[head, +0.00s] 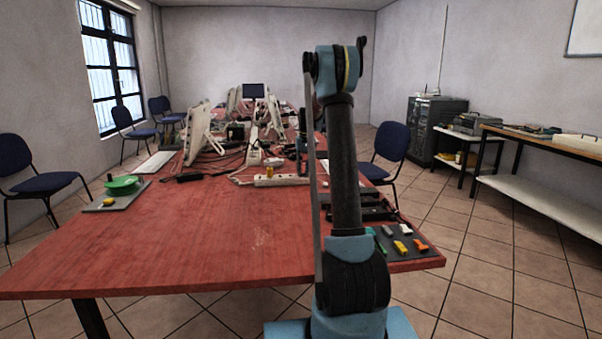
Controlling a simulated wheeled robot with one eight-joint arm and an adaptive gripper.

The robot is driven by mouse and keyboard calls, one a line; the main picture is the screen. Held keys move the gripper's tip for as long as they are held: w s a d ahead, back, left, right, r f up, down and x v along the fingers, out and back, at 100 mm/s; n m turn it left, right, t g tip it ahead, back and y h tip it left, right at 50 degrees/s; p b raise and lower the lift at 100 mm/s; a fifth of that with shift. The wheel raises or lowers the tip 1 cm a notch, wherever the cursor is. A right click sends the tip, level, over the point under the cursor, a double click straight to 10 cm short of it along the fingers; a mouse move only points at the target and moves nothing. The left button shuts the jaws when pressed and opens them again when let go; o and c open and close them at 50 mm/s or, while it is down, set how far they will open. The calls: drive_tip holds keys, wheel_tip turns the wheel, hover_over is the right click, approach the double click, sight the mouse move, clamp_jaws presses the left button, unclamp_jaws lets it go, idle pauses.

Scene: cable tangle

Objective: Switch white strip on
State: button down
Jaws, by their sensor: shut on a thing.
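The white power strip (281,181) lies on the red table, beyond its middle and just left of my upright arm. A small yellow-orange piece (269,171) shows at the strip. The strip's switch is too small to make out. My gripper (303,150) seems to be the dark shape pointing down by the strip's right end, partly covered by my arm. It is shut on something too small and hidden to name. I cannot tell whether it touches the strip.
Dark cables and a black adapter (188,177) lie left of the strip. White monitors (201,131) stand farther back. A mat with a green bowl (122,184) is at the left edge. A dark mat (391,257) with small coloured pieces is at right. The table's near part is clear.

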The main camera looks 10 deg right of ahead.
idle(0.3)
drive_tip(key=c, duration=1.4)
unclamp_jaws()
drive_tip(key=shift+r, duration=0.1)
drive_tip(key=r, duration=0.4)
drive_tip(key=d+r, duration=0.1)
drive_tip(key=r, duration=0.6)
drive_tip(key=shift+d+r, duration=0.25)
drive_tip(key=shift+r, duration=0.05)
drive_tip(key=shift+c, duration=0.3)
